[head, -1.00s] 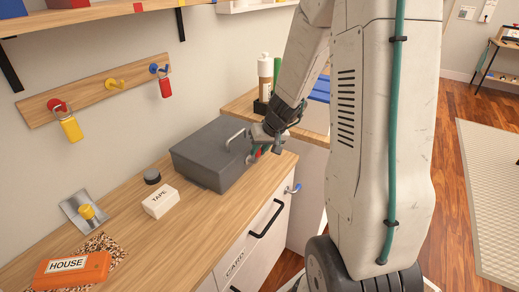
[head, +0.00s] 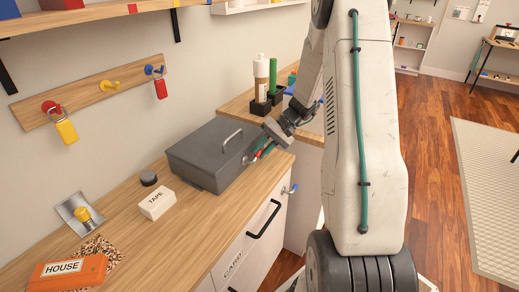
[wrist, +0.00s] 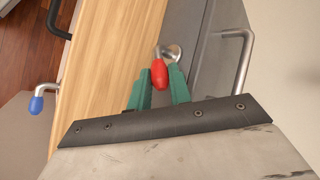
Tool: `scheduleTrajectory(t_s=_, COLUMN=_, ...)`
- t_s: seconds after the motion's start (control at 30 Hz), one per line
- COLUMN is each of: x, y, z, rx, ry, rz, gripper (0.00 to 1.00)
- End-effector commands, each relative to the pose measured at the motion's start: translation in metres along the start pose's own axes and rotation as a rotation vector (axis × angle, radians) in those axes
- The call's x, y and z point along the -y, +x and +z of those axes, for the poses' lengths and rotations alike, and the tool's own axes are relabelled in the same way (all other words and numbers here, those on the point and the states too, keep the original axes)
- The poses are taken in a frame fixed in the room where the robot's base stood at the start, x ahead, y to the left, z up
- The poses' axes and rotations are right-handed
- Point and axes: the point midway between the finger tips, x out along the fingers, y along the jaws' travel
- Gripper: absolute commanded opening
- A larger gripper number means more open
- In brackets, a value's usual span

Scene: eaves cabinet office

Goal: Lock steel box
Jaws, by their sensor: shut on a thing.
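The steel box (head: 205,160) is a closed dark grey box with a metal handle on its lid, standing on the wooden counter. The box's handle also shows in the wrist view (wrist: 243,58). On the box's front side, a round metal fitting (wrist: 171,51) carries a red-tipped lever (wrist: 160,74). My gripper (wrist: 160,80) has its green fingers on both sides of the red tip and is shut on it. In the head view my gripper (head: 262,150) is at the box's right side. The finger contact is small there.
A white TAPE box (head: 157,204), a black puck (head: 148,178) and an orange HOUSE case (head: 68,270) lie on the counter (head: 165,240). A blue-tipped hook (head: 290,189) sticks out from the cabinet end. Padlocks hang on the wall rack (head: 95,92).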

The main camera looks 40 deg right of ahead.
Motion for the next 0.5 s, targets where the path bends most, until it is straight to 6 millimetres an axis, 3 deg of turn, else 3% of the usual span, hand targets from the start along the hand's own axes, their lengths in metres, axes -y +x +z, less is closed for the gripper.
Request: scheduleTrajectory(t_s=0.5, x=-0.021, y=0.010, z=-0.010, rx=0.227, ry=0.182, rz=-0.289, gripper=0.00)
